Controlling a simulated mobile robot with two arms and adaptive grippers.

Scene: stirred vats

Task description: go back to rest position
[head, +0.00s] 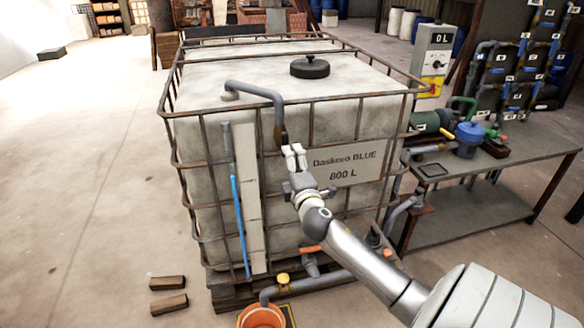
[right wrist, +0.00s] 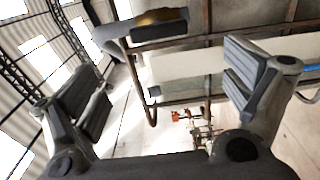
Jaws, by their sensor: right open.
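My right arm reaches in from the lower right in the head view. Its gripper (head: 294,158) is in front of the large white caged vat (head: 215,135), left of the label plate (head: 345,170) reading "Daskovo BLUE 800 L". The gripper is close to the lower end of a bent grey pipe (head: 258,90) that comes from the vat's top. In the right wrist view the gripper (right wrist: 165,95) has its two fingers wide apart with nothing held between them. Whether it touches the pipe or cage cannot be told. My left gripper is not in view.
An orange bucket (head: 262,316) stands at the vat's foot below a pipe with a yellow valve (head: 283,279). Two wooden blocks (head: 168,293) lie on the floor at left. A workbench (head: 470,215) with a pump stands at right. The floor at left is mostly clear.

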